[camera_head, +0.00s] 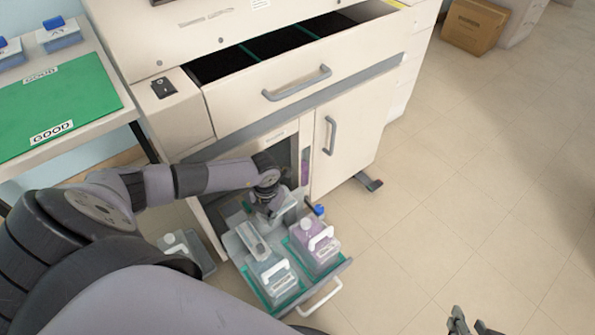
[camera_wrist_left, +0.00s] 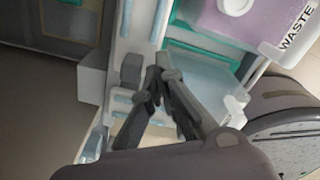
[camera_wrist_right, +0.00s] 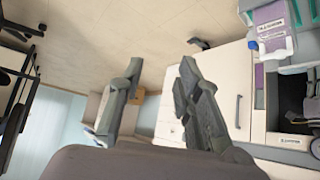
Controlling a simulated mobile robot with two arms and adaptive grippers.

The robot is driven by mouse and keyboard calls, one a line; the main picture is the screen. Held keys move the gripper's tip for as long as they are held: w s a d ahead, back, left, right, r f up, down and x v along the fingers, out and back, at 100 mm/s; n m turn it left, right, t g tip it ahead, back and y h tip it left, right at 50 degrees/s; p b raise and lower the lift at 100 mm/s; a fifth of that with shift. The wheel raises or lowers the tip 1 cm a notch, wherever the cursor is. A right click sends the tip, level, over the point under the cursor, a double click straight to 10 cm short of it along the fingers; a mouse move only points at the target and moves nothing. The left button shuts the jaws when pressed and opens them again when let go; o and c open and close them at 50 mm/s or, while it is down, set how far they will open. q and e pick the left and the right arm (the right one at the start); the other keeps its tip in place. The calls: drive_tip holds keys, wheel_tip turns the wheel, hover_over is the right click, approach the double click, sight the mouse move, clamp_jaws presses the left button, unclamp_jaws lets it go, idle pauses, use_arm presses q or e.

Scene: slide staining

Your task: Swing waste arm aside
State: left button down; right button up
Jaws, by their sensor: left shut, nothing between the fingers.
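The pulled-out lower drawer (camera_head: 322,294) holds a purple-tinted bottle (camera_head: 316,252) and a clear bottle (camera_head: 274,278), both with white handles. A pale grey bar (camera_head: 253,241), possibly the waste arm, lies behind the clear bottle. My left gripper (camera_head: 272,217) reaches down at the rear of the drawer, beside that bar. In the left wrist view its fingers (camera_wrist_left: 157,82) are together and empty, close to pale grey parts; contact cannot be told. The purple bottle (camera_wrist_left: 232,22) there reads WASTE. My right gripper (camera_head: 470,325) is open and empty, away from the cabinet; its fingers (camera_wrist_right: 158,75) are spread.
The cabinet's upper drawer (camera_head: 310,76) stands open above my left forearm. A closed door (camera_head: 347,135) is right of the lower bay. A grey container (camera_head: 188,250) stands on the floor left of the lower drawer.

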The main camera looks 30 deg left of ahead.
drive_tip(key=shift+s+d+f+g+h+p, duration=0.6)
drive_tip(key=shift+s+d+g+p, duration=1.3)
drive_tip(key=shift+s, duration=2.2)
wheel_tip(320, 180, down, 7)
drive_tip(key=w+a+g+p, duration=0.1)
drive_tip(key=shift+w+a+r+p, duration=0.15)
drive_tip(key=shift+a+r+p, duration=0.1)
drive_tip(key=shift+p, duration=0.1)
